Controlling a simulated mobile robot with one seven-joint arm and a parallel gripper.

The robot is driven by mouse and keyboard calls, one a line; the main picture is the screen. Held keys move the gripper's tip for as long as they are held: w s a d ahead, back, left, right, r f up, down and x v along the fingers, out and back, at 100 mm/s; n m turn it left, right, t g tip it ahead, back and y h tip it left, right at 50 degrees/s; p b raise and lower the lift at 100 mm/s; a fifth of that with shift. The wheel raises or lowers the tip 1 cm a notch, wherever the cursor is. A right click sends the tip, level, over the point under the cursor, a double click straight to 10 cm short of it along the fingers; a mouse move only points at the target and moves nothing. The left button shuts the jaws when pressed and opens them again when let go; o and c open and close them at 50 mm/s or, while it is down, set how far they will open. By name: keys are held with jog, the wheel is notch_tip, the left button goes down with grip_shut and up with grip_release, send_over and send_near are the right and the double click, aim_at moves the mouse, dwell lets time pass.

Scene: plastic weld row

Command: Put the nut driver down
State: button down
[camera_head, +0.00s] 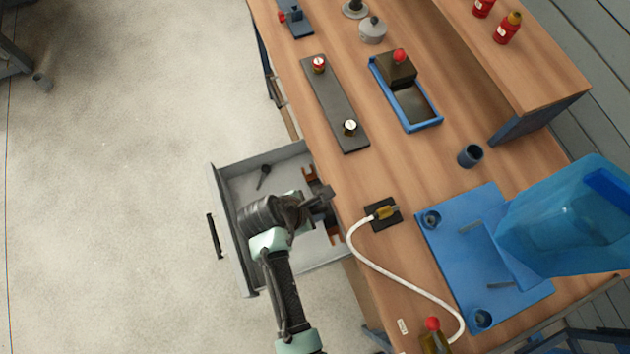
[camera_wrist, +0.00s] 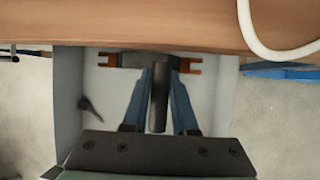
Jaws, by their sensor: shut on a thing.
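My gripper (camera_head: 318,199) is over the open grey drawer (camera_head: 232,243), close to the table's front edge. In the wrist view its two blue fingers (camera_wrist: 160,72) are shut on a dark cylindrical piece, which I take to be the nut driver (camera_wrist: 158,98). The fingers and wrist mostly hide the nut driver in the head view. The drawer floor (camera_wrist: 101,92) shows below the gripper in the wrist view. I cannot tell whether the nut driver touches anything below it.
A small dark tool (camera_head: 264,176) lies in the drawer; it also shows in the wrist view (camera_wrist: 90,107). Orange-ended pieces (camera_wrist: 189,65) are near the drawer's table side. On the table (camera_head: 345,190) are a white cable (camera_head: 400,279) and a blue fixture (camera_head: 450,246).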

jog(key=shift+f+b, duration=0.45)
jog(key=shift+f, duration=2.35)
jog(key=shift+f, duration=0.2)
jog(key=c, duration=0.7)
grip_release()
jog(key=shift+r, duration=0.1)
